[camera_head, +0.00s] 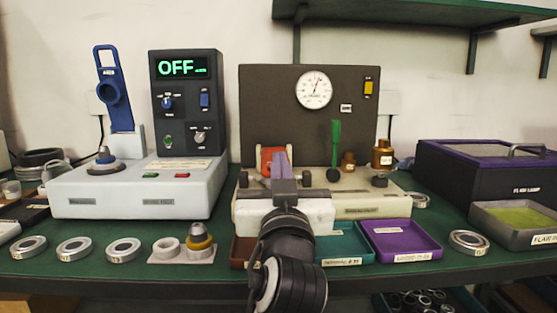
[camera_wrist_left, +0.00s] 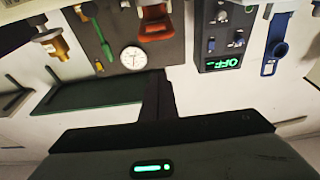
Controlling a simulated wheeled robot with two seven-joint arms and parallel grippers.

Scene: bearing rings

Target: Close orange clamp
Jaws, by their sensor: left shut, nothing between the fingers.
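The orange clamp (camera_head: 267,156) is on the test unit with the dark back panel in the head view, partly hidden behind my left gripper. It also shows in the left wrist view (camera_wrist_left: 155,28), near the top of that upside-down picture. My left gripper (camera_head: 281,160) is in front of the clamp, shut and empty. Its dark fingers are together in the left wrist view (camera_wrist_left: 157,80), with a visible gap in the picture between them and the clamp. I cannot tell whether the clamp is open or closed. My right gripper is not in view.
The dark panel (camera_head: 255,105) carries a round gauge (camera_head: 314,90). A green lever (camera_head: 336,145) stands right of the clamp. A teal tray (camera_head: 345,250) and purple tray (camera_head: 402,239) lie in front. The OFF unit (camera_head: 187,100) is left.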

